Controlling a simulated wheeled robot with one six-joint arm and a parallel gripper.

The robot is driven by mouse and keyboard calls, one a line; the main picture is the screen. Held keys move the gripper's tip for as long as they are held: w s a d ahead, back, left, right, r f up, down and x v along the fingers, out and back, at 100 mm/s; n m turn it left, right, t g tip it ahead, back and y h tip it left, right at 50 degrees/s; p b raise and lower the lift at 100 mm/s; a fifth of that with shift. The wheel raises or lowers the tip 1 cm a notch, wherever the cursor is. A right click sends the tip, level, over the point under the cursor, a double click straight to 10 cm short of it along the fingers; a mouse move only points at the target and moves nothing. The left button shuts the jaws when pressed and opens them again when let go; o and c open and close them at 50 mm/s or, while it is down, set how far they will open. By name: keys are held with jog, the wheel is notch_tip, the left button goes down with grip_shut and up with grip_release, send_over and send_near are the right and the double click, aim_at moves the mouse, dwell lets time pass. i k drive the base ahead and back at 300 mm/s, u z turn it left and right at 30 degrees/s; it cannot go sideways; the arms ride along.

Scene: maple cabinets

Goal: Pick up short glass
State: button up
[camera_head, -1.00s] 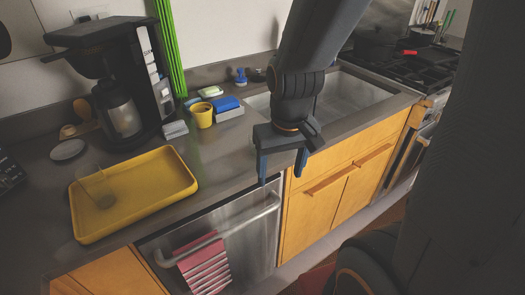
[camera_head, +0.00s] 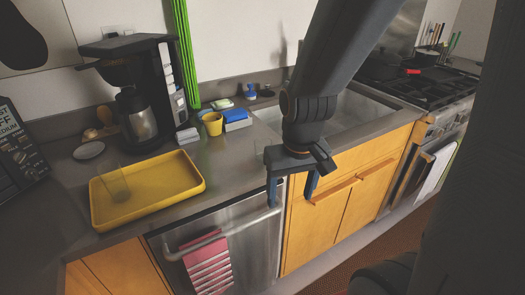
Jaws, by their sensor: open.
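A short clear glass (camera_head: 117,186) stands in the left part of a yellow tray (camera_head: 150,204) on the grey counter. It is see-through and its outline is faint. My gripper (camera_head: 291,191) is open and empty, fingers pointing down. It appears in front of the counter's front edge near the sink, well to the right of the tray and apart from the glass.
A black coffee maker (camera_head: 140,90) stands behind the tray. A yellow cup (camera_head: 212,123) and a blue sponge (camera_head: 235,116) lie near the sink (camera_head: 345,115). A dishwasher handle (camera_head: 225,235) with a striped towel (camera_head: 208,265) is below the counter edge.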

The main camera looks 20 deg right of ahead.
aim_at(260, 143)
jog(key=z, duration=0.05)
jog(key=k, duration=0.5)
jog(key=u, duration=1.1)
jog(key=i, duration=0.2)
jog(key=z, duration=1.15)
